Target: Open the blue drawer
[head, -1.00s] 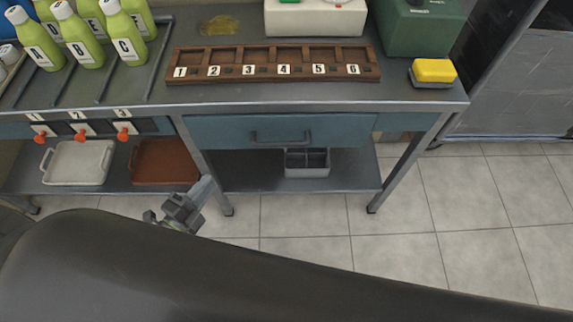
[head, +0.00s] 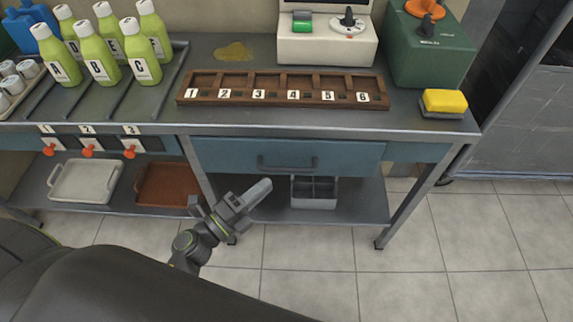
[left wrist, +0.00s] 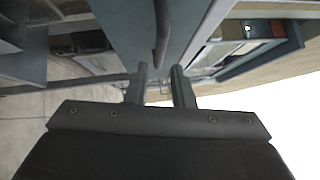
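The blue drawer (head: 345,153) is under the front of the table and looks shut in the head view. Its dark bar handle (head: 288,168) is on the middle of its front. My left gripper (head: 258,190) is below and in front of the drawer, a little left of the handle. In the left wrist view, the gripper's two fingers (left wrist: 161,88) are apart with nothing between them. The handle (left wrist: 161,35) and the blue drawer front (left wrist: 125,22) lie ahead of the fingertips, apart from them. My right gripper is in neither view.
A grey divided bin (head: 314,193) stands on the lower shelf (head: 355,205) under the drawer. A table leg (head: 205,183) is close to my left gripper. A numbered wooden rack (head: 275,90) and a yellow sponge (head: 444,102) are on the tabletop. The floor in front is clear.

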